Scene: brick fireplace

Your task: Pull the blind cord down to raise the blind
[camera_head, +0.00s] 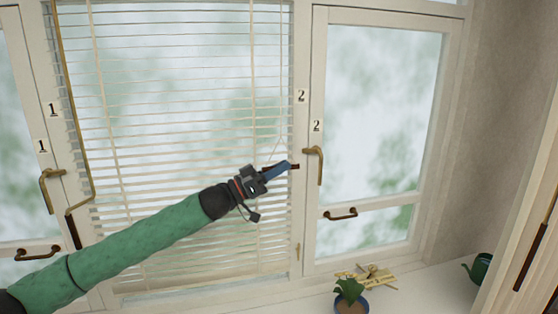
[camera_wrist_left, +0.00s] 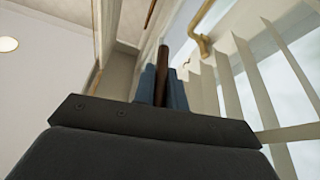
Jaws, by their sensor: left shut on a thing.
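The blind (camera_head: 190,100) hangs lowered over the middle window, its pale slats reaching almost to the sill. A thin pale cord (camera_head: 280,130) runs down along its right side to my left gripper (camera_head: 288,166). The gripper's blue fingers are shut on the dark brown cord pull (camera_head: 296,166), in front of the frame post at the blind's right edge. In the left wrist view the brown cord pull (camera_wrist_left: 173,80) stands between the blue fingers. My right gripper is in neither view.
A brass window handle (camera_head: 316,160) is close to the right of my left gripper. A potted plant (camera_head: 350,292), yellow pieces (camera_head: 372,276) and a green watering can (camera_head: 480,267) stand on the white sill. Another brass handle (camera_head: 50,185) is at the left.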

